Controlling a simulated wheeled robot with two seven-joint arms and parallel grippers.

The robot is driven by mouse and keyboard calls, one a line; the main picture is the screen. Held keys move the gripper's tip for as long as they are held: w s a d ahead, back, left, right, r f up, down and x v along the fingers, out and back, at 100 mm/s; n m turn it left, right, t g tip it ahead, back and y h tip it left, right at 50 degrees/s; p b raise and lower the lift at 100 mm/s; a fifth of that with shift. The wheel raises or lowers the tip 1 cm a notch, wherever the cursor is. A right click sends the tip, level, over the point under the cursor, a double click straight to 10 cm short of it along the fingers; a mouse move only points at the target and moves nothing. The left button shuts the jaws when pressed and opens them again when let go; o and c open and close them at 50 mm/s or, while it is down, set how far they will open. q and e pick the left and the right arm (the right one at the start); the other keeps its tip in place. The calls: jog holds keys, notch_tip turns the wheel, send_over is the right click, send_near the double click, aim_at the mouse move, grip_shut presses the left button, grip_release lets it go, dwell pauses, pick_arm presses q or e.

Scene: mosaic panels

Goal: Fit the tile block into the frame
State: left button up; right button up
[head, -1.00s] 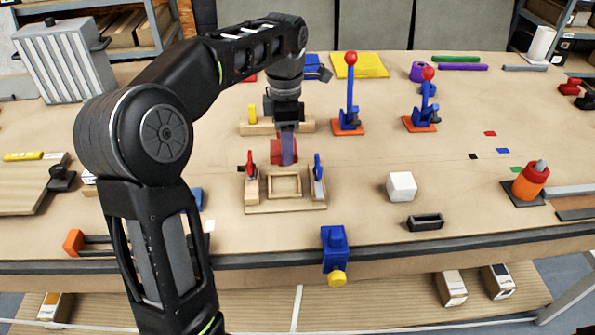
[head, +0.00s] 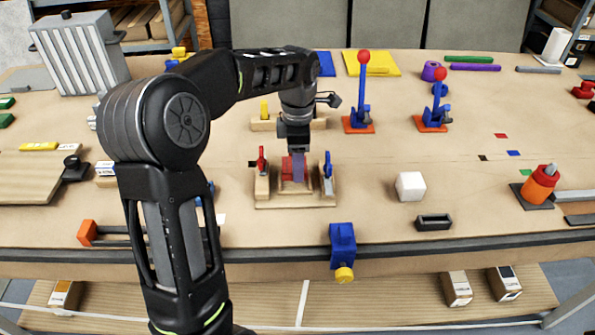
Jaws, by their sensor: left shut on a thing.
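The tile block (head: 287,169) is a small red block. It is held in my left gripper (head: 297,172), whose fingers point down and are shut on it. The wooden frame (head: 296,203) lies on the bench below, with a red-handled clamp (head: 262,162) on its left side and a blue-handled clamp (head: 328,168) on its right. The block is over the frame's opening, between the two clamps. The gripper hides part of the block and the opening, and I cannot tell whether the block touches the frame. My right gripper is not in view.
A white cube (head: 410,187) and a black tray (head: 433,223) lie right of the frame. A blue vise (head: 342,247) sits at the bench's front edge. Two blue toggle clamps on orange bases (head: 358,126) stand behind. Bare bench lies between the frame and the cube.

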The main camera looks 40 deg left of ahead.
pick_arm(q)
jog(key=shift+f, duration=0.1)
notch_tip(320, 180, down, 4)
jog(key=shift+r+p, duration=0.25)
jog(key=shift+p, duration=0.2)
jog(key=shift+s, duration=0.1)
jog(key=shift+f, duration=0.1)
